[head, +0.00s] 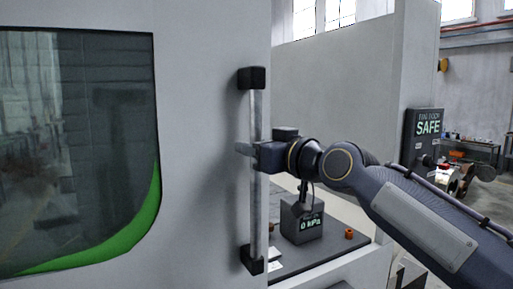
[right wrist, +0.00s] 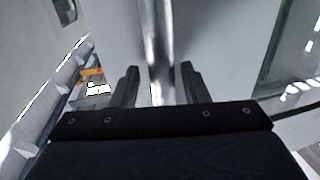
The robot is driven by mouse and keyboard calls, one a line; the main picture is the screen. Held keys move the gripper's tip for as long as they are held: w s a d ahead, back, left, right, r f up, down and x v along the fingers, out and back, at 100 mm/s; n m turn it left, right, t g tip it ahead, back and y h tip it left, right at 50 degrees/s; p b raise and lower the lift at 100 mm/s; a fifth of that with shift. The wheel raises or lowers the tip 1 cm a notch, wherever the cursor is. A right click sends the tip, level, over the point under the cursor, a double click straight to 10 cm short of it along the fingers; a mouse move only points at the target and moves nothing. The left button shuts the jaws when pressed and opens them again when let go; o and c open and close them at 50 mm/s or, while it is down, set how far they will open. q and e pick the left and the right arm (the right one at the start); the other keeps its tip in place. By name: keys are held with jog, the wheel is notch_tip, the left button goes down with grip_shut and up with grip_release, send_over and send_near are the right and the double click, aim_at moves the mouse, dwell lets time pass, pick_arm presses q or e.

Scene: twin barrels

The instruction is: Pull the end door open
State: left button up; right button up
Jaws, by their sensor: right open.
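The end door (head: 205,150) is a light grey panel with a dark window on the left of the head view. A vertical metal handle bar (head: 256,200) with black end mounts runs along its right edge. My right gripper (head: 246,149) is at the bar, a little above its middle. In the right wrist view the bar (right wrist: 157,50) stands between the two dark fingers of the gripper (right wrist: 158,85), with gaps on both sides. The jaws are open around the bar, not closed on it. My left gripper is in neither view.
A grey box with a "0 kPa" display (head: 302,219) stands on a dark bench top (head: 325,245) below my right arm. A small orange part (head: 349,233) lies there. A dark sign reading "SAFE" (head: 424,135) is behind, at right.

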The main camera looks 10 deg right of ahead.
jog(key=b+v, duration=0.2)
jog(key=v, duration=0.5)
jog(key=shift+s+d, duration=0.2)
jog(key=shift+s, duration=0.15)
jog(key=s+d+f+m+g+h, duration=0.1)
jog(key=s+d+f+m+g, duration=0.2)
jog(key=f, duration=0.5)
jog(key=s+d+f+g+h, duration=0.1)
jog(key=s+d+f+h, duration=0.1)
jog(key=s+f, duration=0.45)
jog(key=s+d+f+m+g+h, duration=0.1)
jog(key=s+d+f+m, duration=0.15)
jog(key=f, duration=0.75)
jog(key=s+f+m+g, duration=0.1)
jog(key=s+f+g, duration=0.1)
jog(key=s+f, duration=0.4)
jog(key=s+d+f+m+g+h+p, duration=0.1)
jog(key=s+f+g, duration=0.1)
jog(key=s+f, duration=0.4)
notch_tip(320, 180, down, 5)
jog(key=shift+s+f+g, duration=0.1)
jog(key=shift+s+g, duration=0.3)
